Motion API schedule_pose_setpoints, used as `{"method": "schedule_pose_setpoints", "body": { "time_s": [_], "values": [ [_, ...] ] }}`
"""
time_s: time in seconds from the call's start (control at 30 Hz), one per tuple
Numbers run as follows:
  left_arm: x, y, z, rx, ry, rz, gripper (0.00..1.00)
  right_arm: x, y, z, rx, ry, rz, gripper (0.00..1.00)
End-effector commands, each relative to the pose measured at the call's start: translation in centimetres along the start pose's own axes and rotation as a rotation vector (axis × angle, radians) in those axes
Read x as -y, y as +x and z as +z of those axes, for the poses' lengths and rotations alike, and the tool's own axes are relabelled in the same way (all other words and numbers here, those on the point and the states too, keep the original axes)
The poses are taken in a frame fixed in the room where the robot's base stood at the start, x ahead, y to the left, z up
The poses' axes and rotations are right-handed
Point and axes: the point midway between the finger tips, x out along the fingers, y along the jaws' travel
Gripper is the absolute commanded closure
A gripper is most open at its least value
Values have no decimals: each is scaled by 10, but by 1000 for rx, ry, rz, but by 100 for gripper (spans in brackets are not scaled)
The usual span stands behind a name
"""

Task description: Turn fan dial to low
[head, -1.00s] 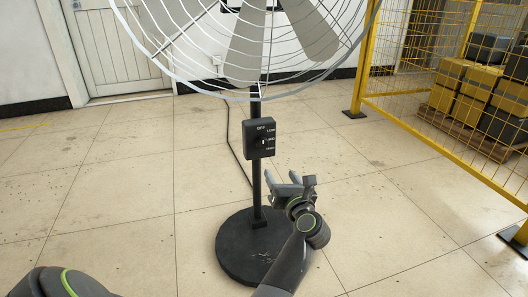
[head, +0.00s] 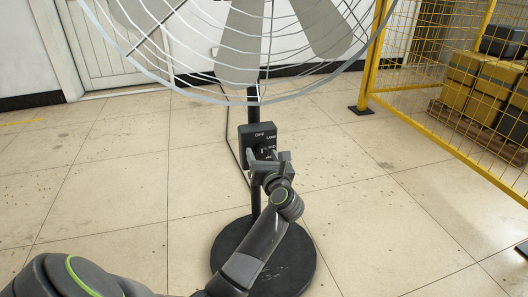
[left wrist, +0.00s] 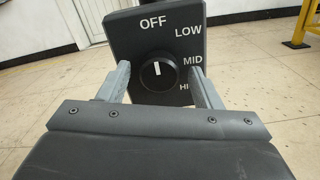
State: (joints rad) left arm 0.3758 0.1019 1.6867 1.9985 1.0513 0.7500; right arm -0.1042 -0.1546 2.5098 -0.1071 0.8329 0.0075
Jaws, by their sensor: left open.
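The fan's black control box (head: 258,133) is on the pole below the fan cage. Its round dial (left wrist: 157,72) shows in the left wrist view, with the white mark pointing up toward the OFF label. LOW, MID and a partly covered HI label run down the right side of the box. My left gripper (head: 266,157) is in front of the box. In the left wrist view its two fingers (left wrist: 163,85) are apart, one at each side of the dial, with no visible contact on it. In the head view the gripper hides the dial's lower part. My right gripper is not in view.
The wire fan cage (head: 250,102) hangs just above the box. The round black base (head: 290,262) stands on the tiled floor below. A yellow mesh fence (head: 445,95) with boxes behind it is at the right. The floor around the base is clear.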

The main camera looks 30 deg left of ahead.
Motion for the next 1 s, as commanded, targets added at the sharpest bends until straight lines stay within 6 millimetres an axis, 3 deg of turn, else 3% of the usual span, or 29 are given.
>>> {"method": "schedule_pose_setpoints", "body": {
  "time_s": [0.3,0.67,1.0],
  "values": [
    [-1,1,0,0,0,0,41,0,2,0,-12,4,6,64],
    [-1,1,0,0,0,0,86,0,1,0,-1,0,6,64],
    [-1,1,1,-1,18,0,86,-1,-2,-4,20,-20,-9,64]
  ]
}}
